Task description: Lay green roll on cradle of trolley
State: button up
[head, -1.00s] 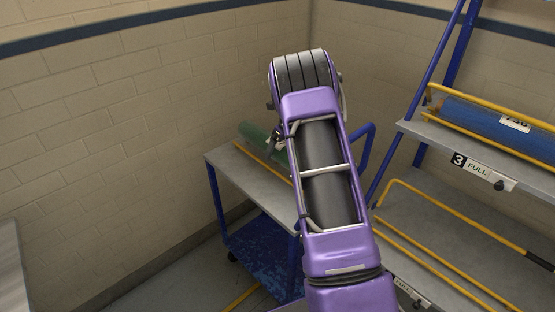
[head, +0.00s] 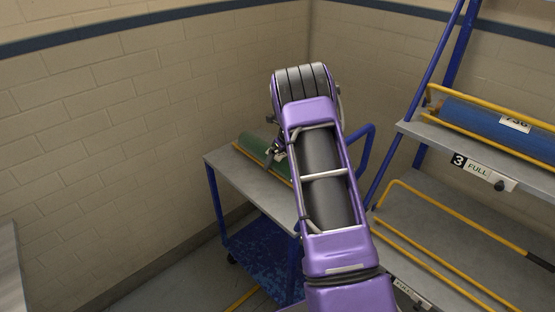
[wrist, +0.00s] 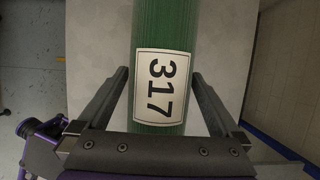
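The green roll (head: 253,146) lies along the grey top of the trolley (head: 226,163), behind a yellow cradle rail (head: 262,166). My arm hides its right part. In the wrist view the roll (wrist: 165,25) runs up the picture and carries a white label reading 317. My gripper (wrist: 160,75) is over the roll, with one finger on each side. A gap shows between the left finger and the roll; the right finger is close to its edge. The fingers look spread. In the head view the gripper (head: 275,152) is small and partly hidden by my arm.
A rack on the right holds a blue roll (head: 500,124) between yellow rails on its upper shelf, marked 3 FULL. Its lower shelf (head: 440,219) has yellow rails and no roll in view. A brick wall (head: 120,110) stands close behind the trolley. A blue handle (head: 366,150) rises at the trolley's right.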

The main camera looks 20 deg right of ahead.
jog(key=p+v, duration=0.1)
jog(key=v, duration=1.1)
jog(key=shift+s+d+r, duration=0.1)
